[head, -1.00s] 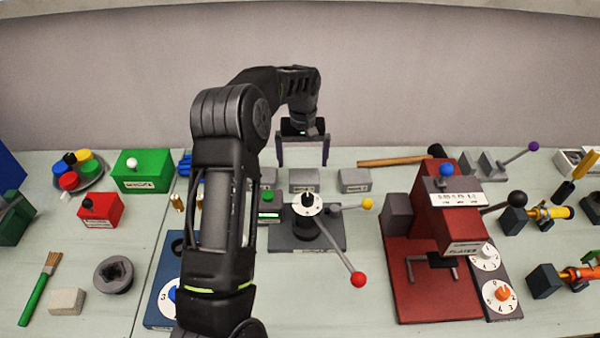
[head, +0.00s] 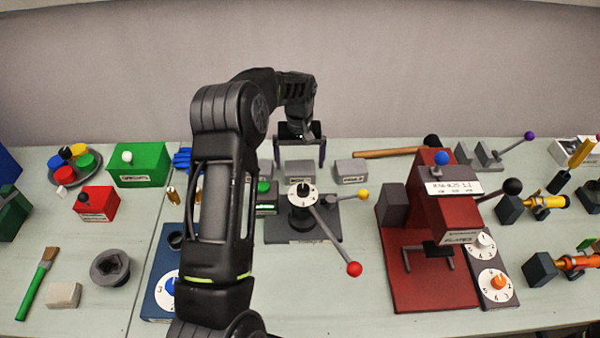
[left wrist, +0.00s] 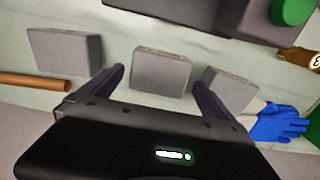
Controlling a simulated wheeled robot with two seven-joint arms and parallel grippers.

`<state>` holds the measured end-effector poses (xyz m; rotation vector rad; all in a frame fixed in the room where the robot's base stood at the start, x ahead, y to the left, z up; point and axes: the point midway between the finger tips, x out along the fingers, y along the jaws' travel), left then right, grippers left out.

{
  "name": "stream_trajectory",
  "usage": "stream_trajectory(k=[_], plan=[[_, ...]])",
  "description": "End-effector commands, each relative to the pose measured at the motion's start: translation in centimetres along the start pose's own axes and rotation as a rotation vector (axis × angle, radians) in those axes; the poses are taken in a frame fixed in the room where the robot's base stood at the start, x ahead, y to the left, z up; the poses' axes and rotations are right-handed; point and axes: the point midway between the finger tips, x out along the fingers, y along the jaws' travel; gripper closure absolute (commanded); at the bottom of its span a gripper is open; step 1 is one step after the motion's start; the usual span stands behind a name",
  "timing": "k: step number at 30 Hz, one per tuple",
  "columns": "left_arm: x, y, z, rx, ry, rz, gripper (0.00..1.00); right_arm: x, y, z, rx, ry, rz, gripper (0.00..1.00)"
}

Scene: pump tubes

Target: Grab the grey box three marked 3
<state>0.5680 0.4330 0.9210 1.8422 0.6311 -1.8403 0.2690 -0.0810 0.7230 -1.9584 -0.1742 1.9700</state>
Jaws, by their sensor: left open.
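Three small grey boxes stand in a row at the back of the table: a left one (head: 262,170), a middle one (head: 300,172) and a right one (head: 351,172). Their front labels are too small to read surely, so I cannot tell which bears the 3. My left gripper (head: 300,164) is open and empty, pointing down over the middle box. In the left wrist view, the middle box (left wrist: 162,72) shows between the two spread fingers; the right box (left wrist: 65,52) lies left and the left box (left wrist: 230,90) lies partly behind a finger. My right gripper is out of view.
A grey device (head: 302,228) with red and yellow knobbed levers stands in front of the boxes. A wooden hammer handle (head: 388,153) lies behind the right box. Blue gloves (left wrist: 278,122) lie beside the left box. A red machine (head: 430,280) stands to the right.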

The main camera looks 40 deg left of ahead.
Motion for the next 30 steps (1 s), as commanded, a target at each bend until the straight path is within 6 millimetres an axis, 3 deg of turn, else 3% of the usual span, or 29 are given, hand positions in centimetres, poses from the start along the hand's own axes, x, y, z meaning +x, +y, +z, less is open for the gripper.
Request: stream_trajectory(k=[3, 7, 26, 30], plan=[[2.4, 0.1, 0.3, 0.001, -0.003, 0.000, 0.00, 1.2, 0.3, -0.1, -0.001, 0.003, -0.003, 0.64], [3.7, 0.1, 0.2, 0.001, -0.001, 0.000, 0.00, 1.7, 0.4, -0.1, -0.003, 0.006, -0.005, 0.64], [3.7, 0.1, 0.2, 0.001, -0.001, 0.000, 0.00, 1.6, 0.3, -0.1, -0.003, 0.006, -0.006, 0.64], [3.7, 0.1, 0.2, 0.001, -0.001, 0.000, 0.10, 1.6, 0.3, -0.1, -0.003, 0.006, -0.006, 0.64]])
